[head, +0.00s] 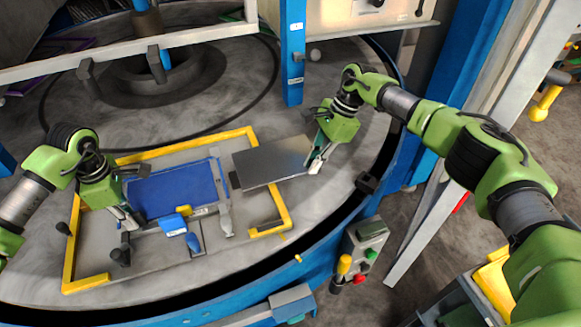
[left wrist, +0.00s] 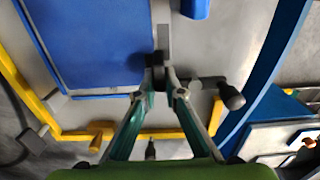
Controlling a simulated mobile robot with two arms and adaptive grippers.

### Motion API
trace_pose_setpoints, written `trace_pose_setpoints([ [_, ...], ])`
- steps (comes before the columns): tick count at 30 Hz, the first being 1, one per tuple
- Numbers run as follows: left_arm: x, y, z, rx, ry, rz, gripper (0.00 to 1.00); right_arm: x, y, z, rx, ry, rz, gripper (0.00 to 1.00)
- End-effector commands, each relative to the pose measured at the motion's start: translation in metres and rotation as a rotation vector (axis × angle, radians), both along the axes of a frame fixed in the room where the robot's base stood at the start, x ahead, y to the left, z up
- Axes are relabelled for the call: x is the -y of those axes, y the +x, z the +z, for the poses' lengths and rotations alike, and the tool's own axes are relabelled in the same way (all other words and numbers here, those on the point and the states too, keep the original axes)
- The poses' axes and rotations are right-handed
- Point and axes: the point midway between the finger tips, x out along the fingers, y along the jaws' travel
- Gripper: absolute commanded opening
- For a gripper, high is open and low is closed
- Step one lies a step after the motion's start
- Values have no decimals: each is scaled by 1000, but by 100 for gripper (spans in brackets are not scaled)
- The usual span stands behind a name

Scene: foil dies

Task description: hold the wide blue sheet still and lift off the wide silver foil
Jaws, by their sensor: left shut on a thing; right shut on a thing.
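The wide blue sheet (head: 178,189) lies flat in the grey die bed inside the yellow frame; it also shows in the left wrist view (left wrist: 92,40). My left gripper (head: 134,221) is at the sheet's near left corner. In the left wrist view its fingers (left wrist: 158,79) are closed on a small dark tab at the sheet's edge. The wide silver foil (head: 270,161) is apart from the blue sheet, to its right, stretching past the yellow frame. My right gripper (head: 317,163) is shut on the foil's right end. The gap under the foil is hard to judge.
The yellow frame (head: 70,245) surrounds the die. A blue clamp block (head: 173,224) and dark-knobbed levers stand at the near side. A blue post (head: 293,50) rises behind the foil. A control box (head: 365,240) stands outside the turntable rim at the near right.

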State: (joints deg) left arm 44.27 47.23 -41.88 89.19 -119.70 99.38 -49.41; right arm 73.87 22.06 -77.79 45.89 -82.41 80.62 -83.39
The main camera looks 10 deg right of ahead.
Motion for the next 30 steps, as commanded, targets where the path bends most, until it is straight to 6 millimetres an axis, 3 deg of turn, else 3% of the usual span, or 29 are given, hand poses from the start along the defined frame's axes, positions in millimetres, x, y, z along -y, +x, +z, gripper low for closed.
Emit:
trace_pose_setpoints([
  [7, 1, 0, 0, 1, -2, -1, 0, 15, 4, 11, 2, 3, 1, 0],
  [30, 1, 1, 0, 1, -2, 0, 0, 15, 4, 69, 1, 1, 0, 0],
])
